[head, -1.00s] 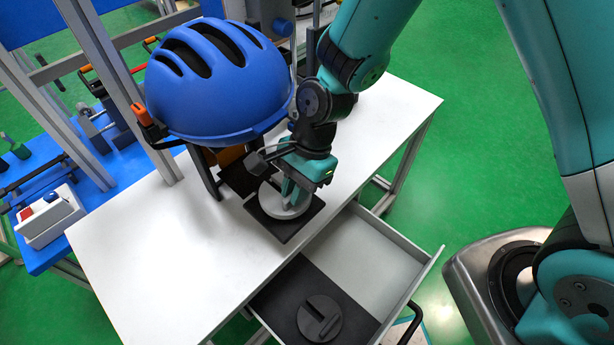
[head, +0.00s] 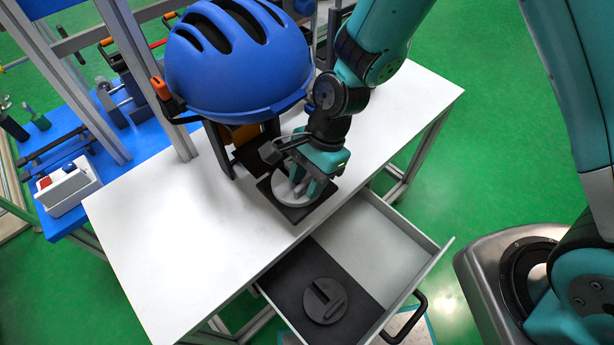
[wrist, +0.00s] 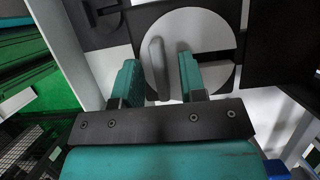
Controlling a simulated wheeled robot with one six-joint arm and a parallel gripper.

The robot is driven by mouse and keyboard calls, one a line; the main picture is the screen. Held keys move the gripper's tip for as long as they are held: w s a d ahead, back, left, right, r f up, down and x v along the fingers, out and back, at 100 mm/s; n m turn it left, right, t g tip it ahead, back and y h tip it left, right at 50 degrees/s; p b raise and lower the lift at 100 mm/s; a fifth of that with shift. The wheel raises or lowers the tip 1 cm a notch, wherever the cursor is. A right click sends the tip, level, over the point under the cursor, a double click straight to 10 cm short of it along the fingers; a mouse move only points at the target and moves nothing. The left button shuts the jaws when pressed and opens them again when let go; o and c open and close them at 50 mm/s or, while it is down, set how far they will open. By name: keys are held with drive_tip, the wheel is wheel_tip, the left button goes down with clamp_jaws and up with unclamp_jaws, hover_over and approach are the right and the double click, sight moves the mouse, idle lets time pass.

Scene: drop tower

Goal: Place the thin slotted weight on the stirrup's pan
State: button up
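A light grey slotted weight (head: 291,191) lies on a dark square pad (head: 299,214) at the table's front edge. In the wrist view the weight (wrist: 215,28) shows a dark slot and a raised grip bar (wrist: 158,66). My gripper (head: 309,184) is over the weight. In the wrist view my gripper (wrist: 158,80) has its fingers apart, one on each side of the bar, with gaps visible. A darker slotted weight (head: 325,301) lies in the open drawer. A dark plate (head: 250,157) under the helmet may be the stirrup's pan; the helmet and arm partly hide it.
The open drawer (head: 377,236) juts out below the pad. The white table top (head: 160,235) is clear on the left. A blue bench (head: 130,140) with tools stands behind.

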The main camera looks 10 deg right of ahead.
sight(306, 181)
drive_tip(key=v, duration=0.3)
drive_tip(key=shift+w+r, duration=0.1)
drive_tip(key=shift+r, duration=0.1)
drive_tip(key=w+d+b, duration=0.1)
drive_tip(key=w+d, duration=0.5)
drive_tip(key=d, duration=0.4)
drive_tip(key=s+a+r+n+t, duration=0.1)
drive_tip(key=s+r+n+t, duration=0.1)
drive_tip(key=s+r+n, duration=1.5)
wheel_tip(306, 181, up, 3)
drive_tip(key=shift+s+a+f+n+t, duration=0.1)
drive_tip(key=shift+s+a+n+t, duration=0.2)
drive_tip(key=shift+n, duration=0.4)
drive_tip(key=shift+w, duration=0.1)
drive_tip(key=shift+a, duration=0.1)
